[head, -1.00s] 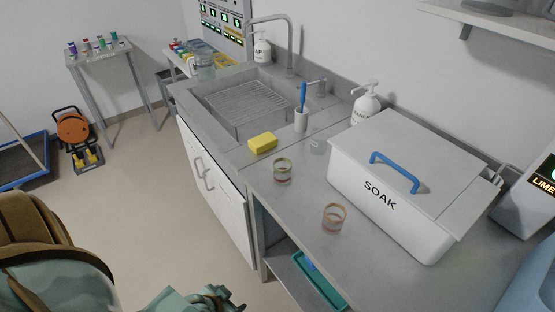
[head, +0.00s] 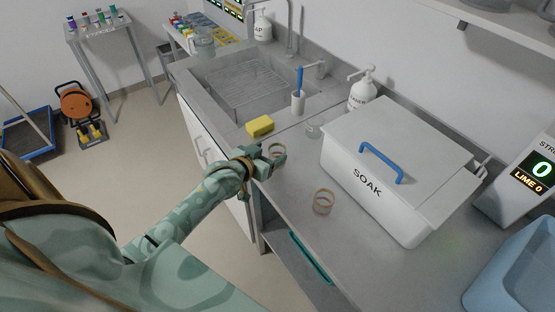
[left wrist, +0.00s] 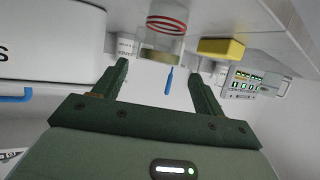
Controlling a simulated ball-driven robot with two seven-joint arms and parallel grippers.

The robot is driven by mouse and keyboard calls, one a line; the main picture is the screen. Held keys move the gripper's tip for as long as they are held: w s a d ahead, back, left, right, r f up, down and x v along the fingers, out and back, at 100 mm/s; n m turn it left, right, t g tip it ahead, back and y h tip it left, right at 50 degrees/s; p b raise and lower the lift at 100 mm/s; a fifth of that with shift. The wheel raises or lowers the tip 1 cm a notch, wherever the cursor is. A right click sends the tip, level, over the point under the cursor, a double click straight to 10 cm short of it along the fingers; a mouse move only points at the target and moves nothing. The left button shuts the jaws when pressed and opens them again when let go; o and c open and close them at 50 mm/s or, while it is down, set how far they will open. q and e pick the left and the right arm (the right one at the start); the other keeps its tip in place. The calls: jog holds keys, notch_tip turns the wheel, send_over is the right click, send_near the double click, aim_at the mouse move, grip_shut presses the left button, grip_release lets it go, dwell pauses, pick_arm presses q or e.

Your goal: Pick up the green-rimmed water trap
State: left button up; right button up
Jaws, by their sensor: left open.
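The green-rimmed water trap (head: 277,149) is a small clear cup standing on the steel counter, partly hidden by my left gripper in the head view. My left gripper (head: 275,162) is open beside it, at its near side. In the left wrist view, which is upside down, the trap (left wrist: 166,22) shows red bands and an olive rim. It lies just beyond the open fingertips (left wrist: 158,70), between them in the picture; I cannot tell if they touch it. A similar trap with an orange-brown rim (head: 323,202) stands nearer on the counter. My right gripper is not in view.
A white SOAK box (head: 400,170) with a blue handle stands right of the traps. A yellow sponge (head: 260,126), a clear cup (head: 313,131), a brush holder (head: 298,103) and a pump bottle (head: 361,92) stand behind. The sink (head: 240,85) is at back left.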

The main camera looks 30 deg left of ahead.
aim_at(281, 149)
pick_arm(q)
jog(key=b+x, duration=0.1)
jog(key=x, duration=0.2)
jog(key=f+b+x, duration=0.1)
jog(key=x, duration=0.1)
jog(key=shift+w+f, duration=0.15)
jog(key=shift+f, duration=0.05)
jog(key=shift+d+r, duration=0.1)
jog(key=c, duration=1.1)
